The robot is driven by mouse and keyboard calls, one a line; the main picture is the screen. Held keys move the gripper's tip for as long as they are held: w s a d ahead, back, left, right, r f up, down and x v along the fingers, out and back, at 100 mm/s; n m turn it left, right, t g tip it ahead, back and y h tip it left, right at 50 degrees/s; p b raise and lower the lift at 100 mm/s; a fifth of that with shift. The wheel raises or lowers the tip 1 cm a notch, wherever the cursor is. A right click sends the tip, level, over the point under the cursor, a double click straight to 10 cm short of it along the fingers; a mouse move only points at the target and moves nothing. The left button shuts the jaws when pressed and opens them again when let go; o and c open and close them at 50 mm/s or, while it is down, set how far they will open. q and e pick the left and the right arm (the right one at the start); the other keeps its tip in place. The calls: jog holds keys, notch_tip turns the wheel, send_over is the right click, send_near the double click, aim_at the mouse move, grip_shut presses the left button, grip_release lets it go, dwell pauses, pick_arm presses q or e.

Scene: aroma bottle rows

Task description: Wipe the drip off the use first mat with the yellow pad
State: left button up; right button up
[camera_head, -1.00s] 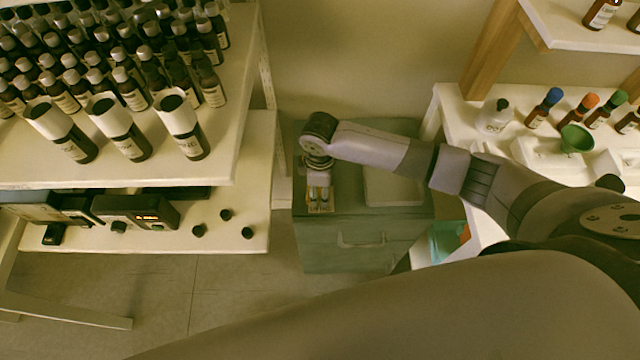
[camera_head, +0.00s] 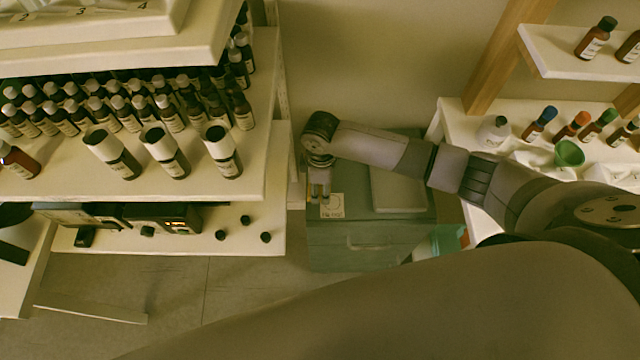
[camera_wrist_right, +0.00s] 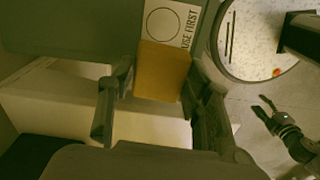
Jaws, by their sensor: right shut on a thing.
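The use first mat (camera_head: 333,206) is a small white card with a printed circle, lying on the green cabinet top. It also shows in the right wrist view (camera_wrist_right: 184,14). I make out no drip on the part that shows. My right gripper (camera_head: 319,190) is at the mat's left edge. In the right wrist view it is shut on the yellow pad (camera_wrist_right: 160,72), which overlaps the mat's edge; I cannot tell if they touch. My left gripper (camera_wrist_right: 267,110) shows in the right wrist view, fingers apart and empty, away from the mat.
A pale flat panel (camera_head: 398,190) lies right of the mat on the cabinet (camera_head: 350,253). Shelves with rows of dark bottles (camera_head: 165,115) stand left. A white bench on the right holds capped bottles and a green funnel (camera_head: 569,153).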

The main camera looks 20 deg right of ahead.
jog(key=shift+d+r+p, duration=0.1)
jog(key=shift+r+p, duration=0.8)
jog(key=shift+r, duration=0.25)
jog(key=shift+f, duration=0.1)
